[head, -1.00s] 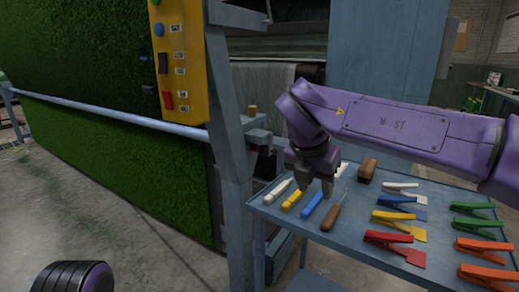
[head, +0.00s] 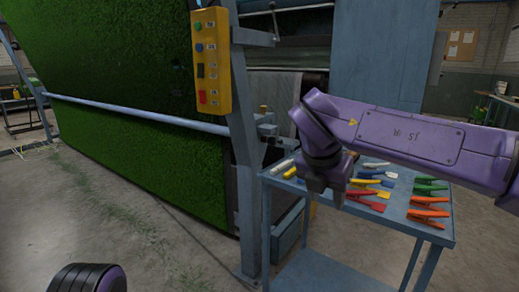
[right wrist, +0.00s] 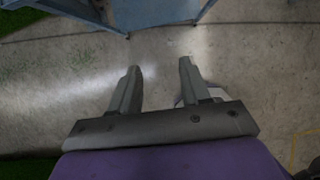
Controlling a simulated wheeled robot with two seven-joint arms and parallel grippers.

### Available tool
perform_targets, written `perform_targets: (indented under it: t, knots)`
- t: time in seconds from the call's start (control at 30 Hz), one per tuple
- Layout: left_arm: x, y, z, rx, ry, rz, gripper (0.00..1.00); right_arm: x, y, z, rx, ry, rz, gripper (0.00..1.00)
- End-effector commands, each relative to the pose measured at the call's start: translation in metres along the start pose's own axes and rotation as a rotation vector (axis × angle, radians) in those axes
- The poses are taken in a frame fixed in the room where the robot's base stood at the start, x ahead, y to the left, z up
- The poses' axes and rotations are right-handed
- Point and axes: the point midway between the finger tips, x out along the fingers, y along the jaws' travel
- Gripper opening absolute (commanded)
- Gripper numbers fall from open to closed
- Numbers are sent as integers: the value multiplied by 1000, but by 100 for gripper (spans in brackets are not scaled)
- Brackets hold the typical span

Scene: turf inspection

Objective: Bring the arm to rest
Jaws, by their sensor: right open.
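My right arm comes in from the right in the head view, with its purple forearm raised in front of the tool table. My right gripper (head: 325,196) hangs pointing down near the table's front left part, hiding some of the tools. In the right wrist view its two fingers (right wrist: 158,80) stand apart with nothing between them, over bare concrete floor. My left gripper is not in view; only a dark rounded part of mine shows at the bottom left of the head view.
The blue table (head: 432,227) carries colored clamps, such as a green one (head: 428,187) and an orange one (head: 428,213). Left of it stand a blue frame post (head: 245,160), a yellow control box (head: 211,62) and a hanging turf sheet (head: 120,80).

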Motion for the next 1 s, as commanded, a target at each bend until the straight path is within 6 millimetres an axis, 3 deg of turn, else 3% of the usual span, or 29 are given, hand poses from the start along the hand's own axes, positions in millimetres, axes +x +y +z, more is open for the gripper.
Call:
perform_targets:
  t: [0.2,0.37,0.47,0.63,0.77,0.83,0.93,1.0]
  knots:
    - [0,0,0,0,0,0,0,4,10,17,-226,-142,20,47]
    - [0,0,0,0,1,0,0,25,11,32,-458,-317,-54,47]
    - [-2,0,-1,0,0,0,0,53,11,37,-669,-430,-149,47]
    - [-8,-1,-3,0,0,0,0,122,8,26,-1118,-563,-342,47]
    - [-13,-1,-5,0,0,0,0,186,-4,-4,-1525,-600,-469,47]
    - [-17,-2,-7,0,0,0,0,227,-18,-34,-1788,-593,-519,47]
    - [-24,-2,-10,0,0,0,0,284,-53,-91,-2196,-546,-537,47]
    - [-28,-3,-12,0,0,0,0,316,-87,-136,-2456,-491,-502,47]
